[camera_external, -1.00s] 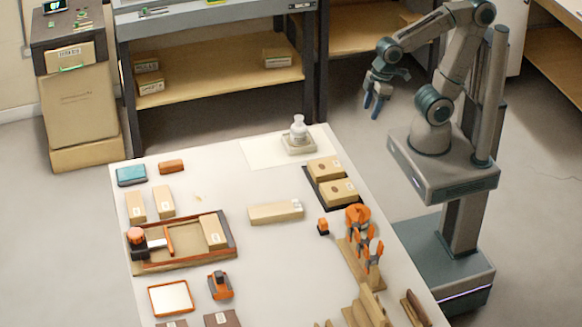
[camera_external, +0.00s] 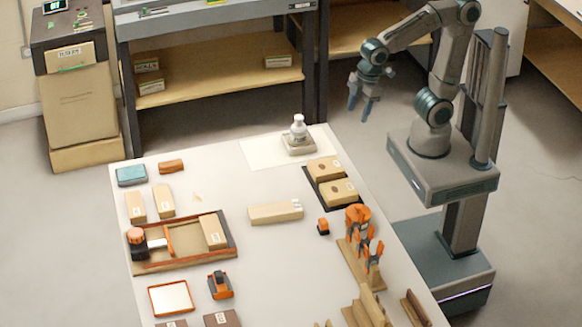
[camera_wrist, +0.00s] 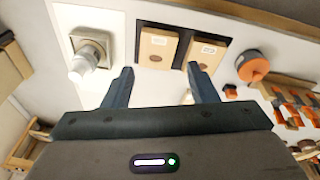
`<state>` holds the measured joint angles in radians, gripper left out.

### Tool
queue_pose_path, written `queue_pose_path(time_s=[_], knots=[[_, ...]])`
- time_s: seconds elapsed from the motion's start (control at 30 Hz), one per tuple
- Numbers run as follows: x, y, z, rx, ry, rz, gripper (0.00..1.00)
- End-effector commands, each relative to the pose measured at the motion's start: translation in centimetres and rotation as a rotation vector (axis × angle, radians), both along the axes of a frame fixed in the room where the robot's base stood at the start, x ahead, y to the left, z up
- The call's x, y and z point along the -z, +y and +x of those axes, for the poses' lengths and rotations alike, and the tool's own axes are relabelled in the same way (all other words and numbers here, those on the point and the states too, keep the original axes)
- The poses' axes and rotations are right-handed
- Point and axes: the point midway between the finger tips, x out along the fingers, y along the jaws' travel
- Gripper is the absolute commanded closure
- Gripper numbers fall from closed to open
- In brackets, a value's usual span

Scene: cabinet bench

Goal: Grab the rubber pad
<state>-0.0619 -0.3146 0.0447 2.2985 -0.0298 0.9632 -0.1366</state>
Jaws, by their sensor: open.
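No thing is plainly marked as the rubber pad. A small teal slab (camera_external: 131,175) and a reddish-brown block (camera_external: 171,166) lie at the bench's far left corner. A thin black mat (camera_external: 318,191) lies under two tan boxes at the right edge; it also shows in the wrist view (camera_wrist: 143,23). I cannot tell which of these is rubber. My gripper (camera_external: 360,110) is open and empty, in the air beyond the bench's right edge. Its two fingers (camera_wrist: 160,68) point toward the boxes in the wrist view, with nothing between them.
A white bottle (camera_external: 298,129) stands on a small tray near the far edge. A rack of orange-handled tools (camera_external: 365,250) stands on the right side. A wooden tray (camera_external: 180,262) holds a box and an orange-topped tool. The bench's middle (camera_external: 270,250) is mostly clear.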

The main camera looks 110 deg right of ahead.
Motion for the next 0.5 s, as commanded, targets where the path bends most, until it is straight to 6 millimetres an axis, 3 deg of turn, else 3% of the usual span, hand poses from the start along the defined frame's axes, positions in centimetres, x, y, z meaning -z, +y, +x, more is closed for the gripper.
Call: queue_pose_path(time_s=[0.03,0.2,0.5], knots=[[0.2,1.2,2.0,-0.085,0.017,-0.019,0.47],[-0.1,5.4,7.5,-0.363,0.060,-0.073,0.47],[2.0,14.8,15.6,-0.845,0.129,-0.122,0.47]])
